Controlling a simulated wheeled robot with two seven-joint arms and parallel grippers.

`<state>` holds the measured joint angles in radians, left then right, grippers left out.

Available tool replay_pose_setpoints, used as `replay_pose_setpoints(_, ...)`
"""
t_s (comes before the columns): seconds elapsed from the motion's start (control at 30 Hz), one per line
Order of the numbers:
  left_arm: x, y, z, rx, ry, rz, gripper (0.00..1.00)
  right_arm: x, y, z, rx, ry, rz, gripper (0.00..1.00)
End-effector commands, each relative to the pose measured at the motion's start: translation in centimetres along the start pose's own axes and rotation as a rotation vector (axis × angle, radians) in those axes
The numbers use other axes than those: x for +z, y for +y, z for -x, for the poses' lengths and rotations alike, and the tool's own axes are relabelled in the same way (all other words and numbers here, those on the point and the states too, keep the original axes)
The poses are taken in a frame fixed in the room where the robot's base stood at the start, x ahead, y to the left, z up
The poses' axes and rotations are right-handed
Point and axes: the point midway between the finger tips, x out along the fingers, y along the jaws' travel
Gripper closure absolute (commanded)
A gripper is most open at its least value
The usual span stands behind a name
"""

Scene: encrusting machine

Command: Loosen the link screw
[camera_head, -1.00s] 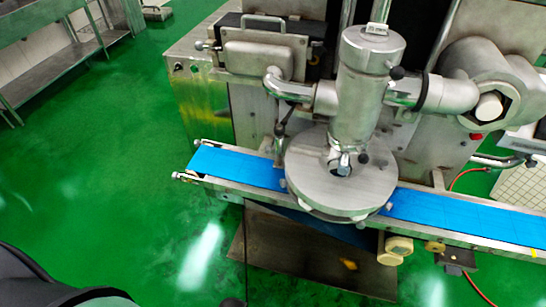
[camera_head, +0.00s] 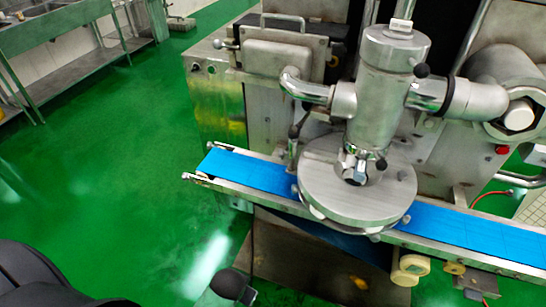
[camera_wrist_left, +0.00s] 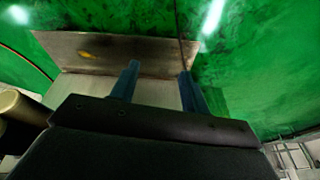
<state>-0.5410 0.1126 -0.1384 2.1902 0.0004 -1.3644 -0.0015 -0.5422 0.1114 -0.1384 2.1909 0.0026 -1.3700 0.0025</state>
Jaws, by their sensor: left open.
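The encrusting machine's upright metal cylinder (camera_head: 390,95) stands over a round steel disc (camera_head: 330,195) in the head view. A black knob (camera_head: 422,70) sticks out at the cylinder's upper right, and another dark knob (camera_head: 381,164) sits at its lower end. I cannot tell which part is the link screw. My left gripper (camera_wrist_left: 158,75) is open and empty in the left wrist view, its two blue-grey fingers apart above the floor plate. Its fingers do not show in the head view. My right gripper is in neither view.
A blue conveyor belt (camera_head: 448,222) runs beneath the disc. Side pipes (camera_head: 315,92) join the cylinder. A brown plate (camera_head: 290,262) lies on the green floor below the belt. Open floor (camera_head: 110,170) lies left of the machine, with a steel bench (camera_head: 75,50) beyond.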

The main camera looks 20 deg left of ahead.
Motion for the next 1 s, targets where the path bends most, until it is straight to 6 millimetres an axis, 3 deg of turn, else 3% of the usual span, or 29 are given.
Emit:
replay_pose_setpoints(0.33, -2.4, -1.8, 6.2, -0.052, 0.088, -0.053, 0.54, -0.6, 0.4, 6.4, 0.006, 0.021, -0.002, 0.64)
replay_pose_setpoints(0.5, -5.7, -4.1, 8.8, -0.139, 0.211, -0.155, 0.54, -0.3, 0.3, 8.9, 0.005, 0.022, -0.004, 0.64)
replay_pose_setpoints(1.0, -15.5, -9.8, 11.7, -0.447, 0.530, -0.517, 0.54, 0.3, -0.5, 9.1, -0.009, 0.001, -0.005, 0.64)
